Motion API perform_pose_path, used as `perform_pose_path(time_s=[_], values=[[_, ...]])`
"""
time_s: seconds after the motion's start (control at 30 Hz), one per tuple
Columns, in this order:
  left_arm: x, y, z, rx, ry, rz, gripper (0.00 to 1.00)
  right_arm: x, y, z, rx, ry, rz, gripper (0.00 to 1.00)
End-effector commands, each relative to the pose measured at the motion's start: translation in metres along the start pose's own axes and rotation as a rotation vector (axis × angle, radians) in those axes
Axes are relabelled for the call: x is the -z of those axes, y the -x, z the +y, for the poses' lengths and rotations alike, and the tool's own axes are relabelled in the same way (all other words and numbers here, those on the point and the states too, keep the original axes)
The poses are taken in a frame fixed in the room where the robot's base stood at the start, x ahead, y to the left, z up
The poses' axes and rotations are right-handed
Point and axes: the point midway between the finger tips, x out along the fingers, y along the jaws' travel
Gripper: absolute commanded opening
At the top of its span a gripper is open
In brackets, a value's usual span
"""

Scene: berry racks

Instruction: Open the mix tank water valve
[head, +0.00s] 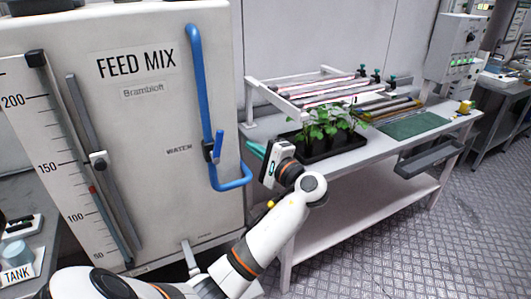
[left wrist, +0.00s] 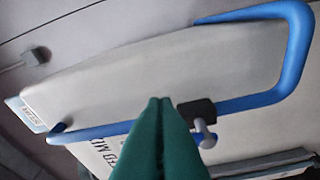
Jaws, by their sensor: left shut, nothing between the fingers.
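The feed mix tank (head: 120,110) is a large pale cabinet at the left of the head view. A blue water pipe (head: 195,75) runs down its front and bends right at the bottom. The water valve, a small dark body (head: 208,148) on the pipe, carries a blue lever (head: 218,147) that stands nearly upright, slightly tilted. My left gripper (head: 249,147) has green fingers, shut and empty, pointing at the valve from the right, apparently just short of the lever. In the left wrist view the shut fingertips (left wrist: 160,100) appear beside the dark valve body (left wrist: 196,112). My right gripper is not in view.
A white bench (head: 290,165) stands right of the tank, with a black tray (head: 335,151) of green seedlings and a rack of tubes behind my left gripper. A level scale (head: 75,175) is on the tank's left. Patterned floor is free at the right.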

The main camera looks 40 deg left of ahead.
Motion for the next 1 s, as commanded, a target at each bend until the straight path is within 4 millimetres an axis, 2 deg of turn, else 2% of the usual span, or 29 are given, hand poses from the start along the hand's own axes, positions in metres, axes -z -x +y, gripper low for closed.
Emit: perform_pose_path(time_s=[0.1,0.17,0.3,0.4,0.83,1.0], values=[[0.001,-0.027,0.002,-0.001,-0.003,0.002,0.00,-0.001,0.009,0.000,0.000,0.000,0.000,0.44],[0.006,-0.034,0.003,-0.001,-0.001,0.001,0.00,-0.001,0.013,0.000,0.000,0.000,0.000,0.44],[0.026,-0.037,0.002,-0.001,-0.002,0.000,0.00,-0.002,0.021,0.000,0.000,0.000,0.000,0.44],[0.034,-0.039,0.000,0.001,-0.001,-0.001,0.00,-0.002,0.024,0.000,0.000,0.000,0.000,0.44],[0.039,-0.040,-0.001,0.002,0.002,-0.001,0.00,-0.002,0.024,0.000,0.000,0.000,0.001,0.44],[0.046,-0.040,0.001,0.036,0.123,-0.002,0.00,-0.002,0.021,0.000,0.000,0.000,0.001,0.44]])
